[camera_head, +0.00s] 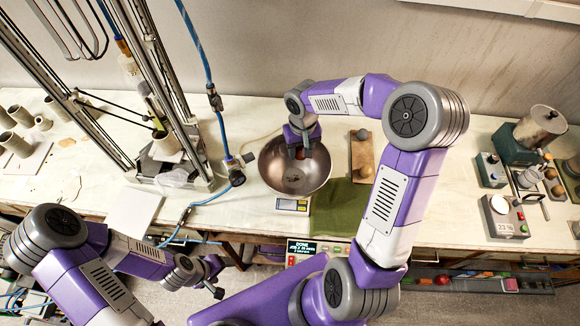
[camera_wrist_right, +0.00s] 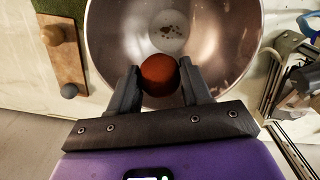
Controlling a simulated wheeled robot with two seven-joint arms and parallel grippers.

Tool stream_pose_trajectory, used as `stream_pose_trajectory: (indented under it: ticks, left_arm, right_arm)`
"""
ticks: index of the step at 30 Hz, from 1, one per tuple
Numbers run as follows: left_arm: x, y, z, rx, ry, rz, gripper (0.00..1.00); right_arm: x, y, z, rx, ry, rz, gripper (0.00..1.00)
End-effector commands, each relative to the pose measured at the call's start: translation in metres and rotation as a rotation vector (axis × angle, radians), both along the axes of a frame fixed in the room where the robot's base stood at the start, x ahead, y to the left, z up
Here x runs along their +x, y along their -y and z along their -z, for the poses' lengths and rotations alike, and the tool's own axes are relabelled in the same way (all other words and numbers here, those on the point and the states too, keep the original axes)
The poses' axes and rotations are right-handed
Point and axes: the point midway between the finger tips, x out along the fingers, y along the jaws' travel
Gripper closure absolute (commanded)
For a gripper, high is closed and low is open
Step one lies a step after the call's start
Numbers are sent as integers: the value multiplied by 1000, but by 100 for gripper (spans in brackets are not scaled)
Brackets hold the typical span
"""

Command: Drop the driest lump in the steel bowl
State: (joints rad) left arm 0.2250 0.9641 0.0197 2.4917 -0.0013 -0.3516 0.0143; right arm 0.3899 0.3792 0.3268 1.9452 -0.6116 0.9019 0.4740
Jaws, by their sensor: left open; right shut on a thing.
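My right gripper (camera_head: 302,150) is over the steel bowl (camera_head: 275,178). In the right wrist view its two fingers (camera_wrist_right: 159,78) are shut on a round reddish-brown lump (camera_wrist_right: 160,74), held above the bowl (camera_wrist_right: 225,55). Dark crumbs lie on the bowl's bottom in that view. A wooden board (camera_head: 361,154) right of the bowl carries a grey lump (camera_head: 362,134) and a brownish one (camera_head: 365,171). The board also shows in the right wrist view (camera_wrist_right: 66,62). My left gripper (camera_head: 210,278) is open and empty, low in front of the table.
The bowl stands by a small scale display (camera_head: 292,204). A green cloth (camera_head: 340,206) lies to its right. A metal frame (camera_head: 165,90) with blue hoses rises at the left. Devices and a steel pot (camera_head: 540,124) stand at the far right. A box reading "DONE" (camera_head: 304,248) sits below the table edge.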

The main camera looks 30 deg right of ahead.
Motion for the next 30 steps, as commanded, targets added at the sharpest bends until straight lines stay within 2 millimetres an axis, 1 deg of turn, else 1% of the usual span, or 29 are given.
stream_pose_trajectory:
  ticks: [1, 7, 10, 17, 18, 21, 23, 30]
  left_arm:
    - [0, 0, 9, 0, 1, 0, 27]
    - [0, 0, 23, 0, 1, 0, 27]
    - [0, 0, 25, 0, 1, 0, 27]
    - [1, 0, 24, 0, 1, 0, 27]
    - [1, 0, 24, 0, 1, 0, 27]
    - [1, 0, 24, 0, 1, 0, 27]
    - [1, 0, 24, 0, 1, 0, 27]
    - [1, 0, 24, 0, 1, 0, 27]
  right_arm:
    - [0, 0, 11, 0, -1, 0, 84]
    - [0, 0, 31, 0, 0, -2, 84]
    - [0, 0, 34, 0, 0, -1, 84]
    - [0, 0, 33, 0, 1, -1, 84]
    - [0, 0, 33, 0, 1, -1, 47]
    - [0, 0, 33, 0, 1, -1, 32]
    - [0, 0, 33, 0, 1, -1, 23]
    - [0, 0, 33, -1, 0, -1, 22]
